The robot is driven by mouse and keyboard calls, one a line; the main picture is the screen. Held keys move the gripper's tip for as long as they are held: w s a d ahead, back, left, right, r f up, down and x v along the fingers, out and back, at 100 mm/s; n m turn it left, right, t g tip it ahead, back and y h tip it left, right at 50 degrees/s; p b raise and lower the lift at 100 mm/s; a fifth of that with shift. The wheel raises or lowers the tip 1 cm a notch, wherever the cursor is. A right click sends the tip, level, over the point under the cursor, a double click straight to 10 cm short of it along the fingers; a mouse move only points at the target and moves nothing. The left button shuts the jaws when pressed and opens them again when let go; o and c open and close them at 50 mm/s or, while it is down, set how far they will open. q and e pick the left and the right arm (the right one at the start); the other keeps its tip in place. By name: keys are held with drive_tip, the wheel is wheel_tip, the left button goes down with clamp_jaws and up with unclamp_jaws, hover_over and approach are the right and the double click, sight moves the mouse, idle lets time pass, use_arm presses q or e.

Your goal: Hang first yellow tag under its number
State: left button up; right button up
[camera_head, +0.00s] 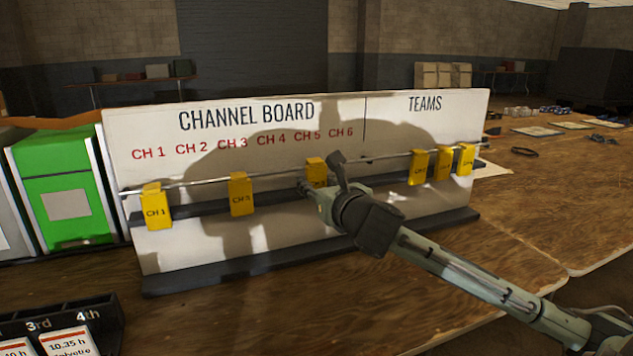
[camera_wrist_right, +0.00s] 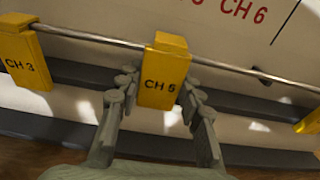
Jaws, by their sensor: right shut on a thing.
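The white channel board (camera_head: 290,225) has red labels CH 1 to CH 6 and a thin metal rail across it. The yellow tag marked CH 5 (camera_wrist_right: 163,72) is at the rail (camera_wrist_right: 90,35), its top overlapping it, below the red CH 5 label. It also shows in the head view (camera_head: 316,168), partly behind my gripper. My right gripper (camera_head: 320,187) is shut on this tag, with one finger at each side in the wrist view (camera_wrist_right: 160,100). A CH 1 tag (camera_head: 156,208) and a CH 3 tag (camera_head: 241,195) hang further left. My left gripper is not in view.
Three yellow tags hang under TEAMS, including the leftmost (camera_head: 419,168). A dark ledge (camera_head: 220,274) runs along the board's foot. A green box (camera_head: 65,190) stands left of the board, and a black card rack (camera_head: 95,315) is at front left.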

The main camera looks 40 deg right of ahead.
drive_tip(key=shift+f, duration=0.25)
drive_tip(key=o, duration=0.7)
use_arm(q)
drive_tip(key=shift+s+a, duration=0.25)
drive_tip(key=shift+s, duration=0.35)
use_arm(e)
drive_tip(key=o, duration=0.5)
drive_tip(key=shift+w, duration=0.1)
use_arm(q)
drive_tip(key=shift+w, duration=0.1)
use_arm(e)
drive_tip(key=shift+o, duration=0.2)
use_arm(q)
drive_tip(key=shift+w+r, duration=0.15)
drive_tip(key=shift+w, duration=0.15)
use_arm(e)
drive_tip(key=v, duration=0.7)
drive_tip(key=shift+s, duration=0.25)
drive_tip(key=shift+r, duration=0.1)
